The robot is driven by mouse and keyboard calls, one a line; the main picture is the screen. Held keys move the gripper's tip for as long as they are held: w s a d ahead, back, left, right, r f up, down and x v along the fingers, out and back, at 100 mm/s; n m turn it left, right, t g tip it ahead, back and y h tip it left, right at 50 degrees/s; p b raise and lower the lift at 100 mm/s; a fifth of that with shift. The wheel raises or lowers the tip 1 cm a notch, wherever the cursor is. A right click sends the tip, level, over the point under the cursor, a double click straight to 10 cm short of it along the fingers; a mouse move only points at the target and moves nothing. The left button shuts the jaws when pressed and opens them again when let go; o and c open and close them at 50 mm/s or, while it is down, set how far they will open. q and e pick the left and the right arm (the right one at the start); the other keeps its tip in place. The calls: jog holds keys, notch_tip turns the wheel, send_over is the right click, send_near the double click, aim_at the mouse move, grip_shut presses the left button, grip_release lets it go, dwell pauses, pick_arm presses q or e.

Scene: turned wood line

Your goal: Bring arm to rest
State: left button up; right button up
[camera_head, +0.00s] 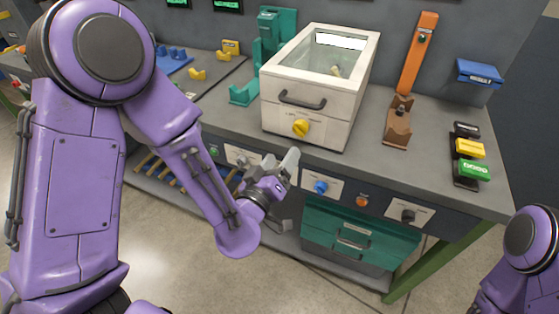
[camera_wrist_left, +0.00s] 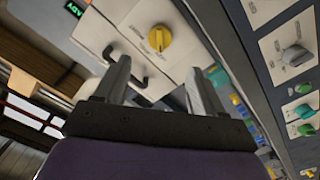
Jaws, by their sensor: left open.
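My left arm is purple and comes in from the left in the head view. Its gripper (camera_head: 284,166) hangs in front of the workbench's front edge, below the white box. In the left wrist view the two grey fingers of the left gripper (camera_wrist_left: 160,85) stand apart with nothing between them. The white box (camera_head: 312,95) with a glass lid, a dark handle and a yellow knob (camera_head: 301,128) stands beyond the gripper, apart from it. A purple part of my right arm (camera_head: 530,240) shows at the lower right; its gripper is out of the picture.
The grey workbench (camera_head: 350,175) has a front panel with a blue knob (camera_head: 321,187) and other controls close to the left gripper. Green drawers (camera_head: 355,235) sit below. An orange post (camera_head: 417,55), a brown holder (camera_head: 398,122) and coloured blocks (camera_head: 470,150) stand right. Open floor lies in front.

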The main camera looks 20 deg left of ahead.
pick_arm(q)
jog(key=s+a+f+g+y, duration=0.1)
jog(key=s+a+f+g, duration=0.15)
jog(key=f, duration=0.45)
jog(key=s+a+f+g, duration=0.2)
jog(key=s+f+g, duration=0.1)
jog(key=f, duration=0.3)
jog(key=s+a+f+g+y, duration=0.1)
jog(key=s+a+f+g, duration=0.15)
jog(key=f, duration=0.45)
jog(key=s+a+f+g+y, duration=0.1)
jog(key=s+a+f+g, duration=0.2)
jog(key=s+f, duration=0.3)
jog(key=s+a+f+g+y, duration=0.1)
jog(key=s+a+f+g, duration=0.2)
jog(key=s, duration=0.9)
notch_tip(320, 180, down, 3)
jog(key=shift+f+g, duration=0.1)
jog(key=shift+g, duration=0.3)
